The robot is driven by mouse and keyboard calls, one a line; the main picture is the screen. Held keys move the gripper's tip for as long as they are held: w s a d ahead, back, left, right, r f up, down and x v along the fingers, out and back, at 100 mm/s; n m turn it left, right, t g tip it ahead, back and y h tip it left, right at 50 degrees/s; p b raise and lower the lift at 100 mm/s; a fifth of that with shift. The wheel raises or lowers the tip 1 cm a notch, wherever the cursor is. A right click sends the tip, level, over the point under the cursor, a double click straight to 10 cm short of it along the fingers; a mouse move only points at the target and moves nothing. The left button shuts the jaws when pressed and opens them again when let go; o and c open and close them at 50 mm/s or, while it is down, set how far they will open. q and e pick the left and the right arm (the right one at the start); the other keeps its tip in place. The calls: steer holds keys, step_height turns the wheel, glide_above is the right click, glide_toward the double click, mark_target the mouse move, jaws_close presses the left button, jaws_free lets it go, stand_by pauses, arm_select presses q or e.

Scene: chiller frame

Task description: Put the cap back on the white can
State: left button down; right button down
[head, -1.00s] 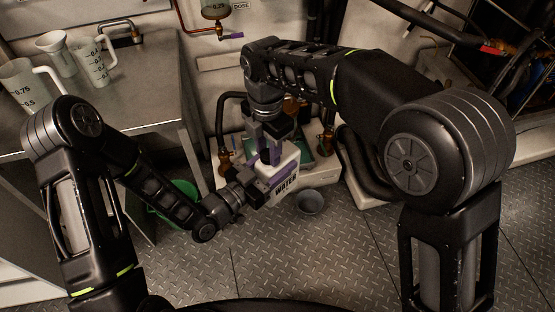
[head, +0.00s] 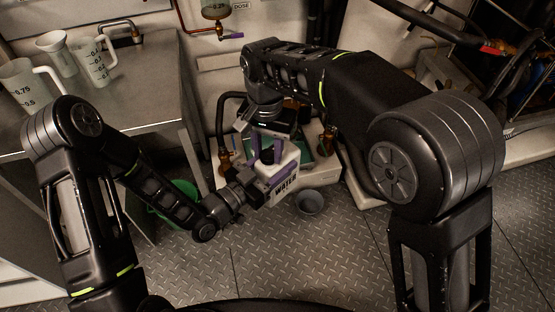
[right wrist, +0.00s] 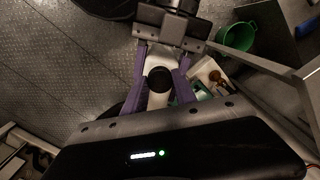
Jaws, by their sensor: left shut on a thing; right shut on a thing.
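The white can (head: 286,186), marked WATER, is held upright, tilted slightly, near the middle of the head view. My left gripper (head: 263,188) is shut on it from the left. The black cap (right wrist: 159,79) is between the purple fingers of my right gripper (right wrist: 162,88), over the can's top; it also shows in the head view (head: 268,156). My right gripper (head: 267,150) is shut on the cap from above. Whether the cap is seated on the can's neck is hidden.
A grey bucket (head: 309,202) stands on the floor right of the can. A green bucket (head: 180,190) is behind my left arm. A metal bench (head: 150,85) with measuring jugs is at left. Pipes and a bronze valve (head: 326,143) are behind the can. Floor in front is clear.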

steer(key=m, duration=0.7)
steer(key=c, duration=0.9)
jaws_free()
step_height(320, 180, up, 8)
steer(key=shift+f, duration=0.2)
steer(key=shift+w, duration=0.1)
